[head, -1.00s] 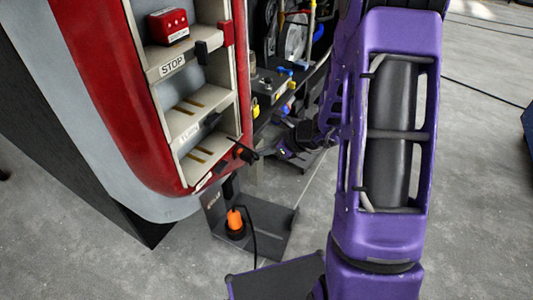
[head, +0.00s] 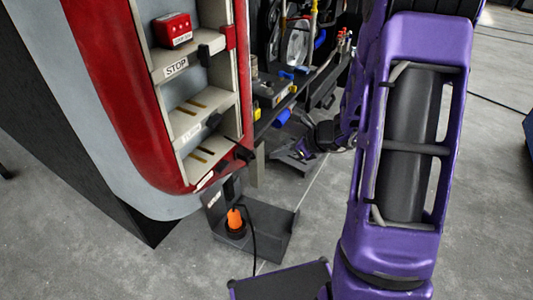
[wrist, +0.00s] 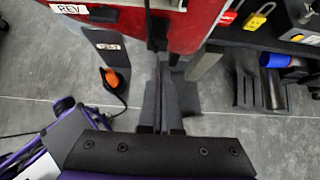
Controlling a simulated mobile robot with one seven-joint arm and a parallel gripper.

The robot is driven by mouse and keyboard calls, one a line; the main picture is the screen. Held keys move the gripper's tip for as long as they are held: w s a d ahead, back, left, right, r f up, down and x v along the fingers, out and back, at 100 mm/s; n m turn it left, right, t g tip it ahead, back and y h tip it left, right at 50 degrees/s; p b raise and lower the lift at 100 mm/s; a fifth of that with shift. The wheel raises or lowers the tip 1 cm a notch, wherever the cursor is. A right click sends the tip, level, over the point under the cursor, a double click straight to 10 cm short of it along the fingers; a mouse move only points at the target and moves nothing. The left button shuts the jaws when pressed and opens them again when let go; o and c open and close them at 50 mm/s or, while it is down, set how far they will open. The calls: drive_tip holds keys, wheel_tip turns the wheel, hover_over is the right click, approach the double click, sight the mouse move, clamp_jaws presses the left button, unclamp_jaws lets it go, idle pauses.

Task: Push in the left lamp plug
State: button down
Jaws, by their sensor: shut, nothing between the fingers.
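The red lamp housing (head: 110,90) stands at the left in the head view, with pale shelves labelled STOP and TURN. A black plug-like block (head: 243,153) sits at its lower right edge; I cannot tell how deep it is seated. In the wrist view my gripper (wrist: 160,72) points at the housing's lower edge (wrist: 200,22). An orange plug (head: 235,219) with a black cable stands upright in a dark holder below the housing; it also shows in the wrist view (wrist: 111,77).
A red box (head: 172,30) sits on the top shelf. A dark workbench (head: 275,100) with tools and yellow padlocks stands behind. A dark stand (head: 272,228) carries the orange plug. Grey concrete floor (head: 180,265) is open in front.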

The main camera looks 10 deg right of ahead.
drive_tip(key=v, duration=0.6)
drive_tip(key=shift+p, duration=0.45)
drive_tip(key=shift+r, duration=0.1)
